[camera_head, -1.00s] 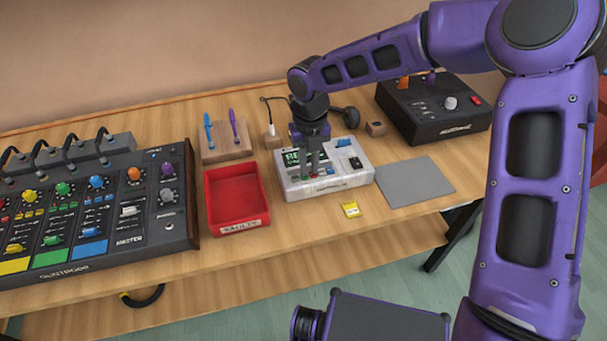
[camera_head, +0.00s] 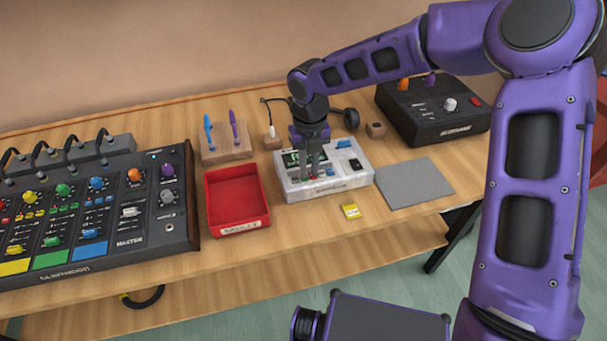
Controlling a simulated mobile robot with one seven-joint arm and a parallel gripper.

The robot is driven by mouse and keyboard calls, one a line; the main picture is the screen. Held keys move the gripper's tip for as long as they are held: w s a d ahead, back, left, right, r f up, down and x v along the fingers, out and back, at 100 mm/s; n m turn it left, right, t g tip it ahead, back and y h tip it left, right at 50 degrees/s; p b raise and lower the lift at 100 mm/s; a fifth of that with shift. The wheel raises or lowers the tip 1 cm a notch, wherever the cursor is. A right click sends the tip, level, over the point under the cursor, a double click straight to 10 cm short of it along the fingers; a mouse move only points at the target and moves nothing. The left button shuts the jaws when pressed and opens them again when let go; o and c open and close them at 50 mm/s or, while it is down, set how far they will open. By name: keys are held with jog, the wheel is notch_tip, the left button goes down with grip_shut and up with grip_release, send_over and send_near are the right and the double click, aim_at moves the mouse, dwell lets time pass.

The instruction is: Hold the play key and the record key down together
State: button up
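A pale, boxy recorder (camera_head: 350,178) with a dark display at its back left stands on the wooden table. My gripper (camera_head: 314,174) points down over the front left part of the recorder, its grey fingertips at or just above the row of small keys there. A small red spot shows by the fingertips. The fingers hide most of the keys, so I cannot tell which are the play and record keys or whether any is pressed. The fingers look close together, but their gap is too small to judge.
A red tray (camera_head: 236,226) stands left of the recorder, with a wooden pen block (camera_head: 226,153) behind it. A yellow card (camera_head: 351,211) lies in front, a grey mat (camera_head: 415,184) to the right. A mixer (camera_head: 178,232) and a black box (camera_head: 440,130) flank these.

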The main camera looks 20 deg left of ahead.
notch_tip(320, 180, up, 5)
jog(key=p, duration=0.4)
jog(key=shift+f, duration=0.2)
jog(key=shift+r, duration=1.05)
notch_tip(320, 180, up, 18)
jog(key=shift+f, duration=0.25)
